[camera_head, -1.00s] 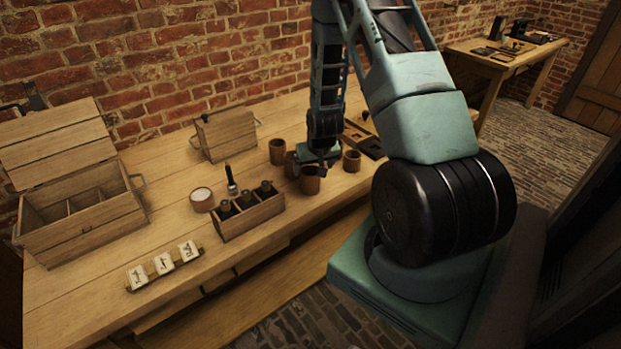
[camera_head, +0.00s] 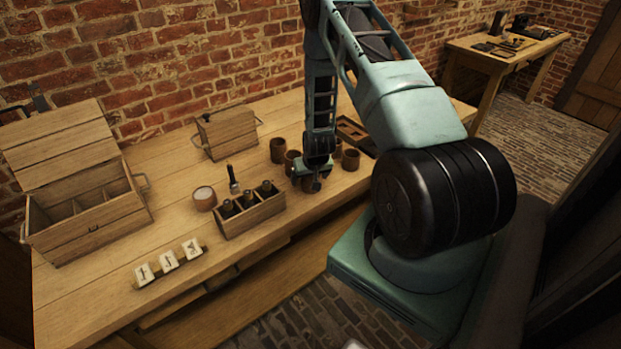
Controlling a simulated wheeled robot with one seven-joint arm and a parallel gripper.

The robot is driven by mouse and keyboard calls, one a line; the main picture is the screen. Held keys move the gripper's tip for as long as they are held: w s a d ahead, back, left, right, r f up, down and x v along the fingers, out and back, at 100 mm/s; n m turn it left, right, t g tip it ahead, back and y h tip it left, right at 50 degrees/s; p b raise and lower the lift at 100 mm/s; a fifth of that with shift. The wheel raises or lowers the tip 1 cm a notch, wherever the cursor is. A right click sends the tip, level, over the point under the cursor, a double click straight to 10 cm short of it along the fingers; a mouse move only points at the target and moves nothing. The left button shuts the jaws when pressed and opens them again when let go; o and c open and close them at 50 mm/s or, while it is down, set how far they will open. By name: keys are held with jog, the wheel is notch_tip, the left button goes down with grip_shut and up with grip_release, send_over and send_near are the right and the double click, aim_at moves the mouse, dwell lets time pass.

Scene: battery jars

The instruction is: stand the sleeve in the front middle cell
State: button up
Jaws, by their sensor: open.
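Several brown cylindrical sleeves or cups stand on the bench: one at the back (camera_head: 277,150), one beside it (camera_head: 291,159), one at the right (camera_head: 350,159), and a front one (camera_head: 309,185) mostly hidden by my gripper. They look alike. My gripper (camera_head: 312,187) is open and points down at the front one; I cannot tell whether its fingers are around or just above it. The open wooden chest (camera_head: 95,235) at the left has divided cells inside. Its front wall hides the cell floors.
A small wooden crate (camera_head: 252,221) with dark bottles stands mid-bench, beside a white-topped round jar (camera_head: 204,198) and an upright dark tool (camera_head: 233,181). Marked cards (camera_head: 168,261) stand at the front. A closed wooden box (camera_head: 227,133) is at the back. Bare bench lies between chest and jar.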

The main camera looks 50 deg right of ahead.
jog(key=c, duration=1.1)
jog(key=shift+r, duration=0.15)
